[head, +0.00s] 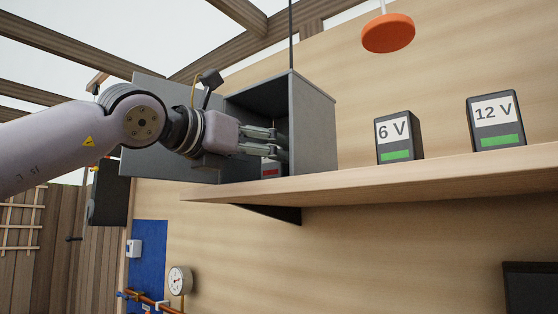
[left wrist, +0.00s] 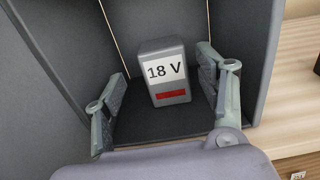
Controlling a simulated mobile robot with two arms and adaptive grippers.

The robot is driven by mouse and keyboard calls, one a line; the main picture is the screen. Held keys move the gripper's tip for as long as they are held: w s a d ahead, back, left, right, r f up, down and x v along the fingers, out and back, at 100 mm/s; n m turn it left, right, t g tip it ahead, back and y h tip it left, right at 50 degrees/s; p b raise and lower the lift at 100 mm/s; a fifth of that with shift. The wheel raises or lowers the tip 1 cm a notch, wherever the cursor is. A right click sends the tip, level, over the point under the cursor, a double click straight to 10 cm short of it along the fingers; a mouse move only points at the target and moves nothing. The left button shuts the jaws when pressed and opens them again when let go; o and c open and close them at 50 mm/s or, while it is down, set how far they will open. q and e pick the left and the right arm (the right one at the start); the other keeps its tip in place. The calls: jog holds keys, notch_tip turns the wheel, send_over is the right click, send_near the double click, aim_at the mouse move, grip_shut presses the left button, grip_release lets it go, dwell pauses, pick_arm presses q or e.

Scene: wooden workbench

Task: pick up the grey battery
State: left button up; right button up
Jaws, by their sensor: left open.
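A grey battery marked "18 V" with a red bar stands upright inside a grey open-fronted box (head: 318,122). The battery (left wrist: 166,72) shows whole in the left wrist view; in the head view only its lower part with the red bar (head: 271,170) shows below my gripper. My left gripper (head: 280,145) reaches into the box, open. In the left wrist view its two fingers (left wrist: 162,90) stand on either side of the battery, with a gap on each side. My right gripper is not in view.
The box stands on a wooden shelf (head: 380,178) with its door (head: 150,90) swung open to the left. Dark batteries marked "6 V" (head: 398,137) and "12 V" (head: 496,122) with green bars stand farther right. An orange disc (head: 388,34) hangs above.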

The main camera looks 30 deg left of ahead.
pick_arm(q)
jog(key=shift+w+d+r+p, duration=0.15)
jog(key=shift+w+r+p, duration=0.05)
jog(key=shift+w+p, duration=0.2)
jog(key=shift+w+d+r+p, duration=0.1)
jog(key=shift+w+r+p, duration=0.1)
jog(key=shift+w+p, duration=0.2)
jog(key=w, duration=0.2)
jog(key=w+p, duration=0.1)
jog(key=shift+w+d+f, duration=0.1)
jog(key=shift+d+f, duration=0.05)
jog(key=shift+d, duration=0.1)
jog(key=shift+w+f, duration=0.1)
jog(key=shift+w, duration=0.05)
jog(key=shift+a, duration=0.1)
jog(key=shift+s, duration=0.35)
jog(key=c, duration=0.3)
jog(key=shift+w, duration=0.2)
jog(key=c, duration=0.4)
jog(key=shift+s, duration=0.1)
jog(key=c, duration=0.7)
jog(key=shift+c, duration=0.3)
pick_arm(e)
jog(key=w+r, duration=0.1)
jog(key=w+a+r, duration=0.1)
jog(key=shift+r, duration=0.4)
pick_arm(q)
jog(key=shift+r, duration=0.25)
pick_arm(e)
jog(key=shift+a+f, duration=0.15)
